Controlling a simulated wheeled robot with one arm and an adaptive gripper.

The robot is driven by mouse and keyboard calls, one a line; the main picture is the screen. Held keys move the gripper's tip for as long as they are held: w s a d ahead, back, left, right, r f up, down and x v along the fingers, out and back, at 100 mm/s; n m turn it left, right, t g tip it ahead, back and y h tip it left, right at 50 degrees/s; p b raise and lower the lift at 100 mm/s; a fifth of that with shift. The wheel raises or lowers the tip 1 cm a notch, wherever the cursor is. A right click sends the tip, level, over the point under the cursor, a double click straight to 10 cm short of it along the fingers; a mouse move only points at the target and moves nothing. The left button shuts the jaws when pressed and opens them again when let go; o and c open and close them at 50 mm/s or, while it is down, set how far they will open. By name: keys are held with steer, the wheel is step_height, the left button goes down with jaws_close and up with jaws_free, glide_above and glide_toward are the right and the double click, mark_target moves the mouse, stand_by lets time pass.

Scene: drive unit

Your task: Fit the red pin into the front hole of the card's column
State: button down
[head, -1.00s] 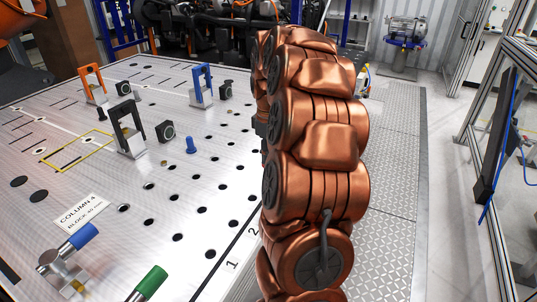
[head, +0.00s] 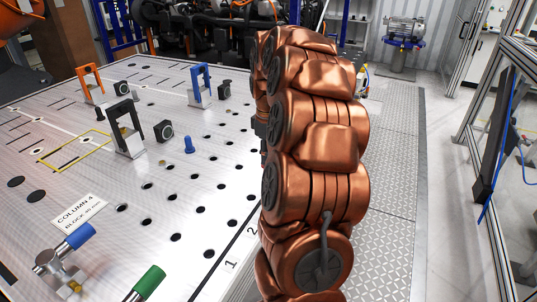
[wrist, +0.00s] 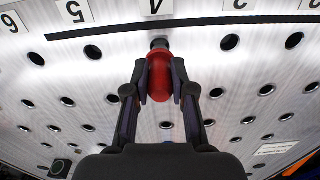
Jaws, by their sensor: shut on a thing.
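The red pin (wrist: 160,76) is between the fingertips of my gripper (wrist: 160,70), which is shut on it in the wrist view. The pin lies over column 4's front hole (wrist: 160,43), below the number 4 label (wrist: 155,6); a dark round shape shows just past its far end. I cannot tell whether the pin's tip is inside the hole. The card (head: 78,212) reads COLUMN 4, BLOCK 40 mm, and lies on the table at the left of the head view. In the head view my arm hides the pin and most of my gripper.
The perforated metal table (head: 110,178) carries an orange bracket (head: 92,82), a blue bracket (head: 201,84), a black bracket (head: 126,130) and a small blue pin (head: 188,145). Clamps with a blue handle (head: 80,236) and a green handle (head: 149,281) stand at the near left.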

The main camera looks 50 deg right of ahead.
steer(key=shift+f, duration=0.3)
steer(key=shift+f+b, duration=0.5)
steer(key=shift+f, duration=0.2)
steer(key=shift+f, duration=0.35)
steer(key=shift+f+b, duration=0.35)
steer(key=shift+b, duration=0.05)
steer(key=shift+f, duration=0.25)
steer(key=c, duration=0.9)
jaws_free()
step_height(320, 180, up, 12)
steer(key=shift+r, duration=0.1)
